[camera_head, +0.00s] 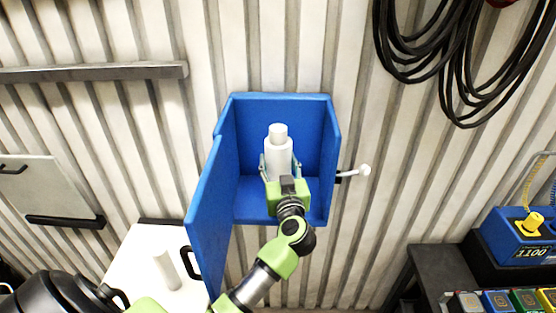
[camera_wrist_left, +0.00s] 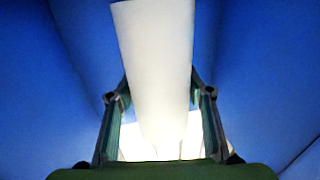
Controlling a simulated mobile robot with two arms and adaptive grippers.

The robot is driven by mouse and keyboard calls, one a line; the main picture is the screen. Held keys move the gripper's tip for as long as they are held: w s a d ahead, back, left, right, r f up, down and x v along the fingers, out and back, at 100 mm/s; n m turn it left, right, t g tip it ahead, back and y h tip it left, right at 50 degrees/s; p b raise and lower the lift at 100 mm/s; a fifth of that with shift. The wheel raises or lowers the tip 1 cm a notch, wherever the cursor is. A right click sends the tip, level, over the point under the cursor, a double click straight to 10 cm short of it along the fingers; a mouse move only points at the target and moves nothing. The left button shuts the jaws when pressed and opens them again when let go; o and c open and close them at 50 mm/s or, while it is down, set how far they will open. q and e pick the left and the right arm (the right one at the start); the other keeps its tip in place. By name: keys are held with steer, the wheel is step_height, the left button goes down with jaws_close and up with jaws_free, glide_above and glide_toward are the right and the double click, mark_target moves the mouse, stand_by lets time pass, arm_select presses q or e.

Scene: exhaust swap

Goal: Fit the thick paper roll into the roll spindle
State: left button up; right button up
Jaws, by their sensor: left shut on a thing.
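My left gripper (camera_head: 280,168) reaches into an open blue box on the wall and is shut on a thick white paper roll (camera_head: 278,156), which stands roughly upright. A narrower pale cylinder (camera_head: 278,131) shows at the roll's top; it may be the roll spindle, but I cannot tell whether the roll is around it or in front of it. In the left wrist view the white roll (camera_wrist_left: 155,60) stands between the two fingers (camera_wrist_left: 160,110). The roll's lower end is hidden by the gripper in the head view. My right gripper is not in view.
The blue box (camera_head: 240,103) has side walls close around the gripper, and its door (camera_head: 207,225) hangs open at the left. A thinner white roll (camera_head: 166,270) stands on a white surface (camera_head: 135,265) at lower left. A white-tipped lever (camera_head: 362,170) sticks out at the box's right.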

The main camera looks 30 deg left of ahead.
arm_select(q)
steer(key=shift+f, duration=1.15)
steer(key=o, duration=1.2)
steer(key=shift+s, duration=0.1)
steer(key=v, duration=1.2)
